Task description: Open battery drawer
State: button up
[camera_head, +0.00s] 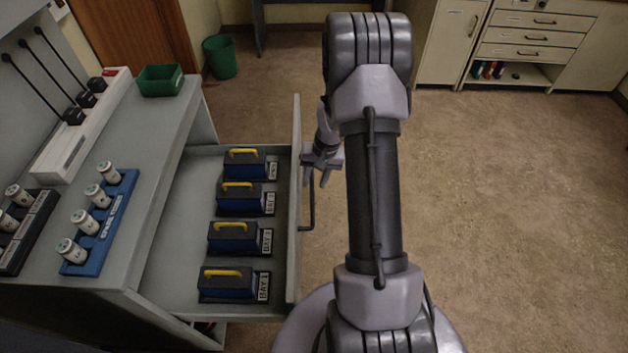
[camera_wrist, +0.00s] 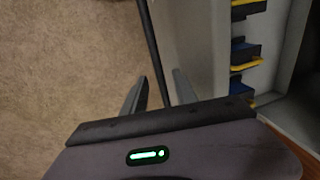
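The battery drawer (camera_head: 165,235) is pulled out from the grey console. Several blue-and-black batteries with yellow handles, one of them the near battery (camera_head: 228,283), stand in a row inside it. The dark bar handle (camera_head: 308,212) is on the drawer's front panel (camera_head: 295,255). My gripper (camera_head: 318,180) is at the far part of this handle, just outside the panel. In the wrist view the fingers of my gripper (camera_wrist: 160,76) are apart, with the handle bar (camera_wrist: 150,40) running between them and a gap on each side.
A blue rack (camera_head: 115,225) with several white cylinders and a green bin (camera_head: 160,80) stand on the console top. A green waste basket (camera_head: 219,57) stands on the floor behind. Cabinets (camera_head: 530,38) line the back right. The floor (camera_head: 510,210) at right is clear.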

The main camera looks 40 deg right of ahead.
notch_tip(320, 180, up, 16)
jog(key=s+d+p, duration=0.2)
jog(key=p, duration=0.3)
jog(key=shift+d+p, duration=0.25)
jog(key=shift+p, duration=0.05)
